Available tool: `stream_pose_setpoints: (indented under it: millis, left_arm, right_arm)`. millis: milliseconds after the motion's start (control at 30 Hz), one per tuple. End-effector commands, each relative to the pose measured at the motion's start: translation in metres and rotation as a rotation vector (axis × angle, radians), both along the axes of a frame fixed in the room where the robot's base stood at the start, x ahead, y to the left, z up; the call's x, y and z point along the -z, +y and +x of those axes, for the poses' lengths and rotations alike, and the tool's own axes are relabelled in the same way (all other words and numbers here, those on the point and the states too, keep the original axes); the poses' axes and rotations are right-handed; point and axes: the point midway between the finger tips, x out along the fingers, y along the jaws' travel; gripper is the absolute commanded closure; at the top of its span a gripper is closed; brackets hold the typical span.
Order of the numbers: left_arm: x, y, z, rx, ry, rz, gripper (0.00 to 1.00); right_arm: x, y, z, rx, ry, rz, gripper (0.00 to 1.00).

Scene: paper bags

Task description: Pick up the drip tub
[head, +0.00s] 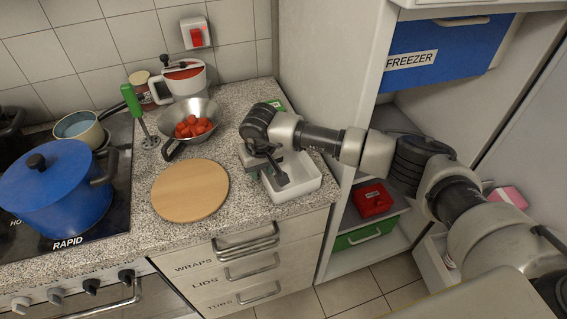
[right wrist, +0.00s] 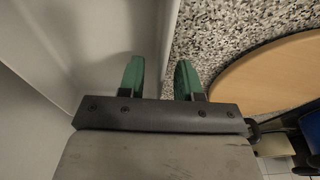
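The drip tub, which I take to be the white open rectangular tub (head: 309,184), stands on the speckled counter near its front right corner. My right gripper (head: 281,181) is over the tub's left side in the head view. In the right wrist view its two green fingertips (right wrist: 159,78) are apart. The tub's wall (right wrist: 167,50) runs between them, one finger on the inner side and one over the counter side. I see a small gap beside the wall, so the gripper looks open. My arm hides part of the tub's back. My left gripper is not in view.
A round wooden board (head: 190,191) lies left of the tub. Behind it are a metal strainer (head: 199,109) with red pieces and a green-handled tool (head: 131,101). A blue pot (head: 57,193) stands on the hob. A tall cabinet wall (head: 325,75) rises right of the counter.

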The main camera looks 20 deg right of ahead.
Motion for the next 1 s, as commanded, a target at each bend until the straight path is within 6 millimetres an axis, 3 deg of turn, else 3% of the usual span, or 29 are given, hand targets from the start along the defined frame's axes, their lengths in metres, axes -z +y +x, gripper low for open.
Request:
stream_pose_setpoints:
  millis: [267,500,867,1000]
  left_arm:
    - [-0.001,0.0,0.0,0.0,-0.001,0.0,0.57]
    - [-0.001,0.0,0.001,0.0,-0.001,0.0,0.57]
    - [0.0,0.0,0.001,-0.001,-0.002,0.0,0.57]
    - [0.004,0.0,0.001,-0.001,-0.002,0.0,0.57]
  right_arm:
    - [0.005,0.0,0.001,0.0,0.0,0.001,0.66]
    - [0.005,0.0,0.001,0.001,0.0,0.001,1.0]
    - [0.003,0.0,0.001,0.001,-0.001,0.001,1.0]
    - [-0.008,0.0,0.002,0.0,-0.006,0.001,1.0]
